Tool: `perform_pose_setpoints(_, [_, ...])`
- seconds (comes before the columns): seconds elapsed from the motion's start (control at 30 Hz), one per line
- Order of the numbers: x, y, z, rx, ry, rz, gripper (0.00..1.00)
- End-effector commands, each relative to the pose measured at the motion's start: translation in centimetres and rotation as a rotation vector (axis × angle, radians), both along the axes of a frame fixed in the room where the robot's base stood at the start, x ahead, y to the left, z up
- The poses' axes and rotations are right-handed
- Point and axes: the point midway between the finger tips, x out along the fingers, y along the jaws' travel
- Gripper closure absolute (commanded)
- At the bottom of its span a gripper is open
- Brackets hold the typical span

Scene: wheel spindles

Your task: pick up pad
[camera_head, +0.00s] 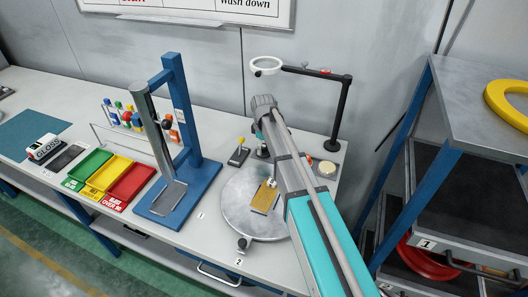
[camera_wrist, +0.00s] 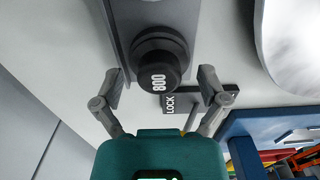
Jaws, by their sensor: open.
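In the head view my wrist and arm stand over the back of the bench, and the gripper's fingers are mostly hidden there.
A dark block marked "LOCK" (camera_wrist: 180,103) lies close by the right finger. A round metal plate (camera_head: 238,205) carries a brass-coloured block (camera_head: 265,197). A blue stand (camera_head: 205,172) is to the left, and a ring lamp (camera_head: 345,105) stands behind on the right.

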Motion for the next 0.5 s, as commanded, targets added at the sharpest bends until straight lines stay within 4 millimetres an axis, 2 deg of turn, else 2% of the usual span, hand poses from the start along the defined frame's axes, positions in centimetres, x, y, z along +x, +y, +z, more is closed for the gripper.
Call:
perform_pose_setpoints(0.27, [-0.01,0.01,0.0,0.0,0.0,0.0,0.09])
perform_pose_setpoints(0.5, [-0.01,0.03,0.0,0.0,0.0,0.0,0.54])
